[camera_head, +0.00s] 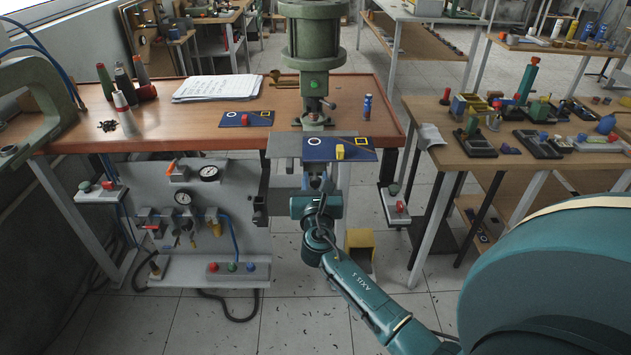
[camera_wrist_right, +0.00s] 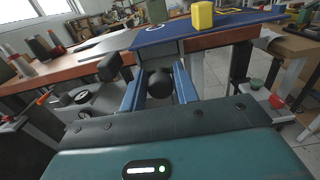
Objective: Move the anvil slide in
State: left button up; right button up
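The anvil slide is a grey plate (camera_head: 285,147) that juts out over the bench's front edge below the green press (camera_head: 314,45). On it lies a blue mat (camera_head: 325,154) with a white ring and a yellow square outline, and a yellow block (camera_head: 340,152) stands on the mat. In the right wrist view, a round black knob (camera_wrist_right: 160,83) sits under the slide's front, between the blue fingers of my right gripper (camera_wrist_right: 159,90). The fingers look apart, with gaps beside the knob. The gripper (camera_head: 317,184) hides the knob in the head view. My left gripper is out of view.
A second blue mat (camera_head: 246,119) and a small blue bottle (camera_head: 367,106) are on the wooden bench (camera_head: 185,125). A pneumatic panel (camera_head: 195,215) with gauges and buttons stands below left. A button box (camera_head: 395,205) is at the right. A cluttered table (camera_head: 465,150) stands further right.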

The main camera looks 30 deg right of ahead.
aim_at(315, 170)
grip_shut()
jog(key=x, duration=0.4)
jog(key=shift+w+b, duration=0.1)
jog(key=shift+b, duration=0.3)
jog(key=shift+d+r, duration=0.1)
jog(key=shift+o, duration=2)
grip_release()
jog(key=shift+w, duration=0.1)
jog(key=shift+d, duration=0.15)
